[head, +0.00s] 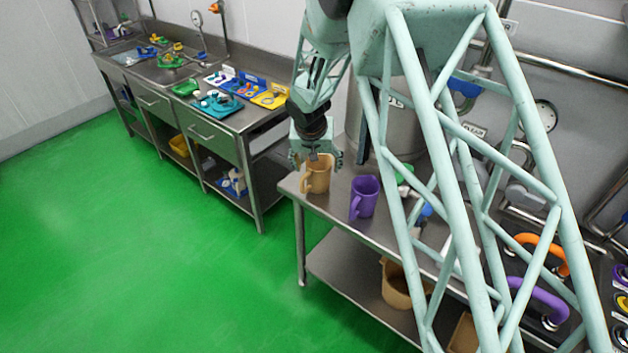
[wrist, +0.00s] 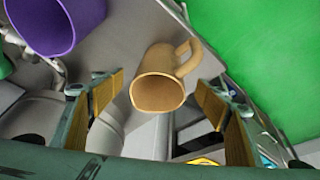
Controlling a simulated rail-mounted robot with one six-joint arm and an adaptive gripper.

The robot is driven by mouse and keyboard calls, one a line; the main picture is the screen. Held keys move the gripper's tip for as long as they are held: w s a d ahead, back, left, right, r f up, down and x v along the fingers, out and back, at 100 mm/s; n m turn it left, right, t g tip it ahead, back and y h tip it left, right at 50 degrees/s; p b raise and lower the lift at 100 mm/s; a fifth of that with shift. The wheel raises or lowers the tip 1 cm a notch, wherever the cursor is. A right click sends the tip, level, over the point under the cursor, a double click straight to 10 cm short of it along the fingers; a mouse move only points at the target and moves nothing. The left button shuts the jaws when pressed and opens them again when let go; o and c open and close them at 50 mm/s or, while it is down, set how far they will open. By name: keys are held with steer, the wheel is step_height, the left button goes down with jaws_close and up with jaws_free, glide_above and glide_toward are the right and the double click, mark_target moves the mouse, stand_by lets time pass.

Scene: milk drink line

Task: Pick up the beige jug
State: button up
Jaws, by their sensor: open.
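The beige jug (head: 317,175) stands upright near the left end of the steel table in the head view. It also shows in the wrist view (wrist: 157,92), with its open mouth toward the camera and its handle to the upper right. My gripper (head: 316,155) is over the jug in the head view. In the wrist view the two fingers of my gripper (wrist: 160,100) are apart, one on each side of the jug, with gaps between them and its walls. Whether the fingertips reach down past the rim is hard to tell.
A purple jug (head: 364,197) stands close to the right of the beige jug and also shows in the wrist view (wrist: 62,22). The steel table (head: 341,222) ends just left of the beige jug. A large steel vessel (head: 372,125) stands behind. Green floor (head: 130,230) is clear at left.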

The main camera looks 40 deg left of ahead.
mark_target(314, 179)
steer(key=shift+f, duration=0.15)
steer(key=shift+p+x, duration=0.4)
steer(key=shift+x, duration=2)
steer(key=shift+w, duration=0.2)
steer(key=shift+c, duration=0.2)
steer(key=c, duration=1)
